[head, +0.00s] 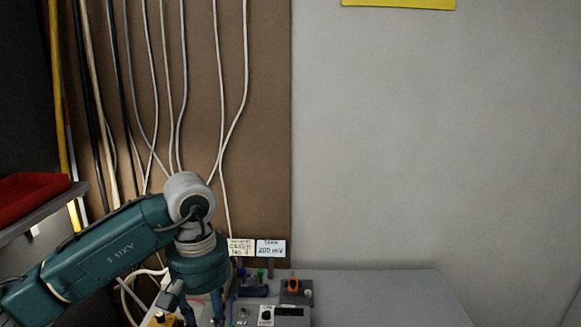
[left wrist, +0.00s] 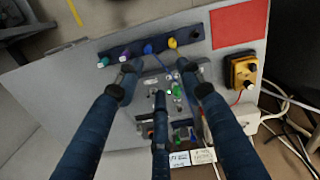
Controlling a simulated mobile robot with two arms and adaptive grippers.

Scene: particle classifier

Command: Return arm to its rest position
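My left arm (head: 115,245) is teal with a pale grey joint and comes in from the left in the head view. It bends down at the wrist over the control panel (head: 245,312) at the bottom. In the left wrist view my left gripper (left wrist: 158,78) has its three dark blue fingers spread apart, with nothing held between them. The fingers point at the grey panel (left wrist: 75,100) with its row of coloured knobs (left wrist: 148,48). I cannot tell whether a fingertip touches the panel. My right gripper is in neither view.
A yellow box with a dark knob (left wrist: 242,72) and a red square (left wrist: 238,24) are beside the knobs. Two labels (head: 256,248) stand behind the panel. A red tray (head: 30,198) sits on a shelf at left. Cables hang on the brown board (head: 265,130). The tabletop (head: 390,295) is clear at right.

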